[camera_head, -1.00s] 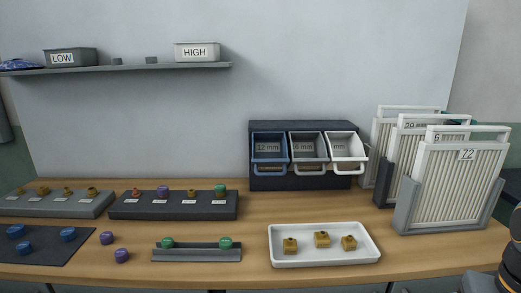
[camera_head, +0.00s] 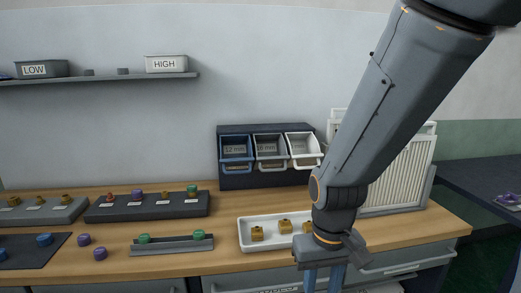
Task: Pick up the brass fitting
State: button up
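Brass-coloured block-like fittings sit in a white tray (camera_head: 247,245) near the table's front edge: one at the left (camera_head: 257,234), one in the middle (camera_head: 285,227), and one at the right (camera_head: 307,227), close beside my arm. My gripper (camera_head: 323,284) points down in front of the table edge, to the right of and nearer than the tray. Its two fingers are apart, with nothing seen between them; their tips run off the bottom of the picture.
A rail (camera_head: 172,247) with two green knobs lies left of the tray. Purple knobs (camera_head: 84,240) and a dark mat (camera_head: 28,252) with blue pieces are further left. A bin rack (camera_head: 265,179) stands behind the tray. Panel filters (camera_head: 402,175) stand behind my arm.

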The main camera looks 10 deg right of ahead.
aim_at(285, 226)
jog(key=u, duration=1.45)
jog(key=k, duration=0.7)
jog(key=z, duration=1.4)
jog(key=i, duration=0.5)
jog(key=z, duration=0.05)
